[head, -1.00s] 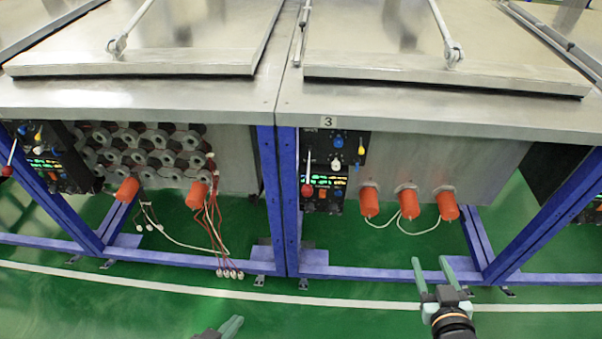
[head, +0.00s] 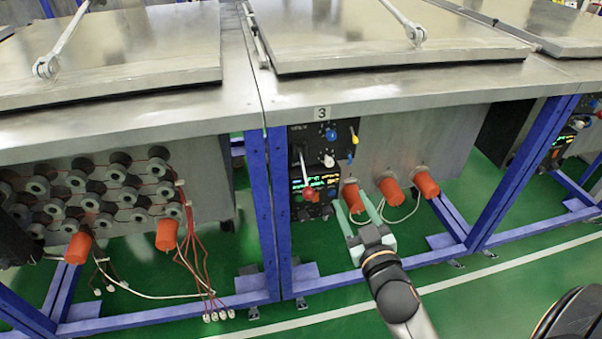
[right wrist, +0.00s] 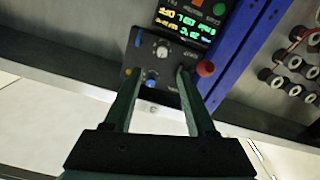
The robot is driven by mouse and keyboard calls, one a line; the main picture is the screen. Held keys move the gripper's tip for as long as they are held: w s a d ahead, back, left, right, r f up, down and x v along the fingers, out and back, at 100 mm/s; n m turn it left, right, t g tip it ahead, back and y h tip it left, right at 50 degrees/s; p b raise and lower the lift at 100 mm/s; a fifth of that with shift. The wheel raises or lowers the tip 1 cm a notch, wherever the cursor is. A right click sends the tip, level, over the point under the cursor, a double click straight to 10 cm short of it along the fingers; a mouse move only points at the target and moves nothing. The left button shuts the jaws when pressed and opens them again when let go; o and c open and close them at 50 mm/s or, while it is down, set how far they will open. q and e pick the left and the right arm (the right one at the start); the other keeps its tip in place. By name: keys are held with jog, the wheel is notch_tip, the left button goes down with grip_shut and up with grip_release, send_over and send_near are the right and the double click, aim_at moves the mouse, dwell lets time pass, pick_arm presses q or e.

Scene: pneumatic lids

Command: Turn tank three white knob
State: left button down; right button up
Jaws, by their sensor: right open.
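The tank three control panel (head: 305,140) hangs under the metal top, below a label "3" (head: 322,113). Its white knob (head: 329,160) sits below a blue knob (head: 331,134) and above a lit display. In the right wrist view the white knob (right wrist: 161,51) shows upside down, beyond the fingertips and between their lines. My right gripper (head: 352,200) is open and empty, in front of and below the panel; its spread fingers (right wrist: 160,70) point at the panel in the right wrist view. Nothing is between them. My left gripper is out of view.
A red-ended lever (head: 311,193) and a yellow handle (head: 353,140) flank the knobs. Orange plugs (head: 390,190) with white cables hang right of the panel. A blue frame post (head: 281,210) stands left of it.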

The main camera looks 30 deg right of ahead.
send_near(330, 164)
jog(key=a+x, duration=0.1)
jog(key=x, duration=0.4)
jog(key=d+b+x, duration=0.1)
jog(key=x, duration=0.2)
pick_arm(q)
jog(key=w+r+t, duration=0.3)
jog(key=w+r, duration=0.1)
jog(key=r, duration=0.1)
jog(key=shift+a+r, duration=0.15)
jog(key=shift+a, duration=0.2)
pick_arm(e)
jog(key=shift+w+d, duration=0.1)
jog(key=shift+w, duration=0.4)
jog(key=shift+c, duration=0.3)
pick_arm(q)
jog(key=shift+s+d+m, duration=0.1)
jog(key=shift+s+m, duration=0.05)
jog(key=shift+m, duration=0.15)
pick_arm(e)
grip_shut()
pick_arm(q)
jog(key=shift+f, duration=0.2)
